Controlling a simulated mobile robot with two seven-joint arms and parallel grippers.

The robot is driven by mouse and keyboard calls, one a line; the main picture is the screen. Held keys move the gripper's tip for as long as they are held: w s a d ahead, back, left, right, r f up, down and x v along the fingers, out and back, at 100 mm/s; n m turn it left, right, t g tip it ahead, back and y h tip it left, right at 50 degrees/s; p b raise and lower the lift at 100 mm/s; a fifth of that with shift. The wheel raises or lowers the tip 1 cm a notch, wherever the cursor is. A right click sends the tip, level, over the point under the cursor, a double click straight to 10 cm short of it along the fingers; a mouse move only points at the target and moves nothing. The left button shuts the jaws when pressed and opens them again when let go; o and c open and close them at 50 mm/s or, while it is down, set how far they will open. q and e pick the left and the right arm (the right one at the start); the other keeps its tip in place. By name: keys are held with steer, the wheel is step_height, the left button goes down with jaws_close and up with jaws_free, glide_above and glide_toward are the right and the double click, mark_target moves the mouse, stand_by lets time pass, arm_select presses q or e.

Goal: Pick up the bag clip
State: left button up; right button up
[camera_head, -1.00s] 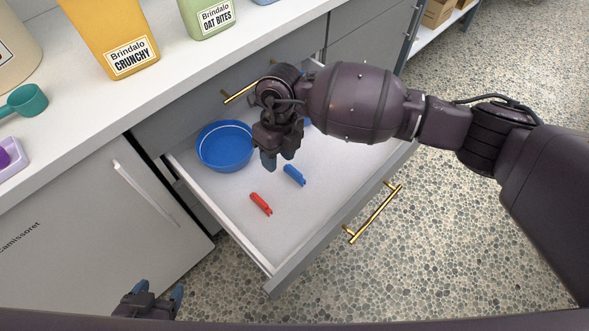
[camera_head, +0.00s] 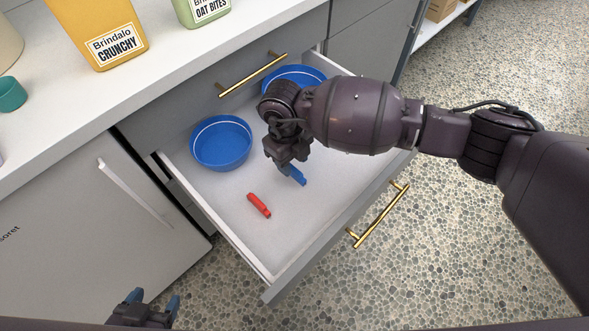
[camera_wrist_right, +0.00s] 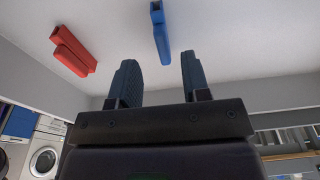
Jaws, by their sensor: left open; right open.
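A blue bag clip (camera_head: 298,175) lies in the open drawer, partly hidden by my right gripper; it also shows in the right wrist view (camera_wrist_right: 160,30). A red bag clip (camera_head: 259,205) lies to its left and nearer the front; it also shows in the right wrist view (camera_wrist_right: 73,51). My right gripper (camera_head: 284,168) is open and empty, close by the blue clip. In the right wrist view, the blue clip is in line with the gap between the fingers (camera_wrist_right: 158,70). My left gripper (camera_head: 150,304) is open and empty at the bottom left, outside the drawer.
The drawer (camera_head: 235,250) holds two blue bowls, one at the left (camera_head: 220,145) and one at the back (camera_head: 292,77), partly behind my arm. A counter (camera_head: 150,90) with a yellow container (camera_head: 100,30) and a green container (camera_head: 202,10) stands behind. The drawer's front middle is clear.

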mark_target(294, 169)
steer(key=f, duration=0.3)
steer(key=f+b, duration=0.1)
steer(key=shift+d+f, duration=0.2)
steer(key=shift+d, duration=0.1)
steer(key=shift+r, duration=0.1)
steer(key=shift+c, duration=0.6)
jaws_close()
arm_select(q)
steer(key=shift+w+d+f+m, duration=0.15)
steer(key=shift+w+f+m, duration=0.05)
steer(key=shift+w+m, duration=0.15)
